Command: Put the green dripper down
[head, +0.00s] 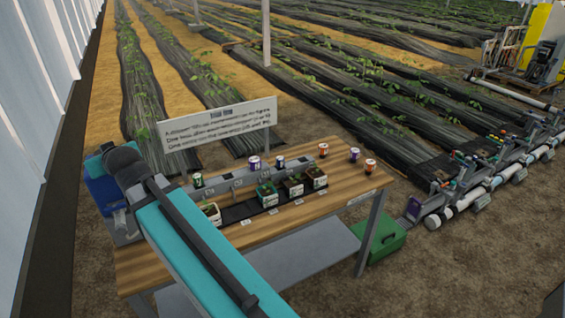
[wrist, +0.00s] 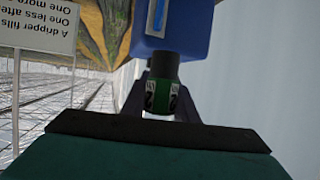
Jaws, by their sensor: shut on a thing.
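The green dripper (wrist: 162,99), a small dark cylinder with a green band and white markings, is held between the fingers of my gripper (wrist: 161,88) in the wrist view. My gripper is shut on it. A blue container (wrist: 185,35) shows just beyond the dripper; I cannot tell whether they touch. In the head view, the blue container (head: 103,193) stands at the left end of the wooden bench (head: 145,268), partly behind my arm. My gripper and the dripper cannot be made out in the head view.
Several small labelled drippers, including a purple one (head: 254,163) and an orange one (head: 370,165), stand along the bench. Potted plants (head: 266,196) sit before a grey rack. A sign (head: 218,127) rises behind. A green box (head: 382,240) is on the ground. The bench's front strip is bare.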

